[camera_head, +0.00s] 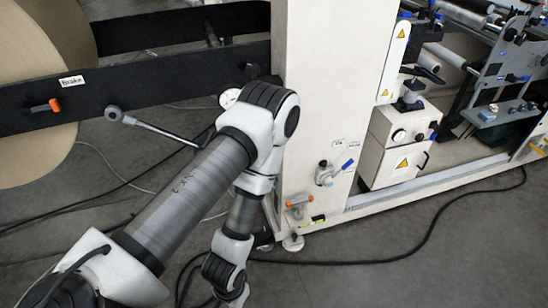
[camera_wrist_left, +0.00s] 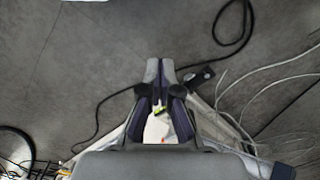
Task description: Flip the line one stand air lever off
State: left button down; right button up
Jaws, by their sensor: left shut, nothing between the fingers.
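On the cream stand column (camera_head: 325,90) a valve with a blue-tipped lever (camera_head: 347,164) sits low on the front face, the lever slanting up to the right. Below it to the left is an orange lever (camera_head: 299,201), lying nearly level. The small labels are too small to read, so I cannot tell which is the line one stand air lever. My left arm reaches in front of the column's left side and bends down; its gripper is not clear in the head view. In the left wrist view my left gripper (camera_wrist_left: 160,68) is shut and empty above the floor. My right gripper is not in view.
A dark bar labelled Brake (camera_head: 72,81) carries another orange lever (camera_head: 42,106) beside a large kraft roll (camera_head: 35,155). A white cabinet (camera_head: 395,145) stands right. Black cables (camera_head: 430,235) cross the floor.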

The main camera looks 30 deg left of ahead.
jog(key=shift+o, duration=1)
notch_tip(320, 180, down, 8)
jog(key=b, duration=0.7)
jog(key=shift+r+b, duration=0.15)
jog(key=shift+b, duration=0.15)
pick_arm(q)
jog(key=w+a+f+m+t+y+b, duration=0.1)
jog(key=w+a+f+m+t+b, duration=0.2)
jog(key=w, duration=0.7)
jog(key=w+a+f+m+t+y+b, duration=0.15)
jog(key=w+f+t, duration=0.3)
jog(key=w, duration=0.55)
jog(key=w+a+r+m+t+y+b, duration=0.1)
jog(key=w+a+r+m+t+b, duration=0.2)
jog(key=w, duration=0.4)
jog(key=w+a+r+m+t+y+b, duration=0.1)
jog(key=w+m+t+y+b, duration=0.1)
jog(key=w+b, duration=0.4)
jog(key=w+a+r+m+t+y+b, duration=0.2)
jog(key=w+a+r+m+t+y, duration=0.1)
jog(key=w+r, duration=0.3)
notch_tip(320, 180, up, 2)
jog(key=shift+w+a+r, duration=0.1)
jog(key=shift+w+a, duration=0.1)
jog(key=shift+a, duration=0.3)
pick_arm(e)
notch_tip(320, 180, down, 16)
pick_arm(q)
jog(key=shift+y+b, duration=0.25)
jog(key=shift+b, duration=0.05)
